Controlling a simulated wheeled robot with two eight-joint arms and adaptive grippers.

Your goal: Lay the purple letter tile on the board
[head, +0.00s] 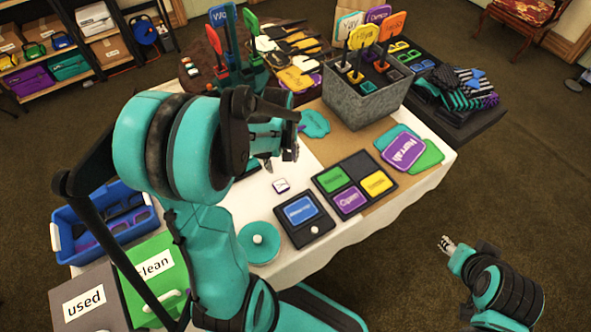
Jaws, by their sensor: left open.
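A small tile with a white face and purple edge (281,186) lies on the white table cloth; its letter is too small to read. My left gripper (281,160) is open and empty, just behind the tile in the picture and apart from it. A dark board (350,207) with green, yellow and purple plates in its compartments lies right of the tile. A smaller dark panel (310,233) with a blue plate stands beside it. I cannot tell which of these is the task's board. My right gripper (447,243) hangs off the table at the right; its finger state is unclear.
A grey bin (362,105) holding signs stands behind the boards. A teal round lidded thing (259,242) is at the front edge. Purple and green speech-bubble signs (404,152) lie at the right. A blue crate (66,218) and "used" and "clean" boxes stand left.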

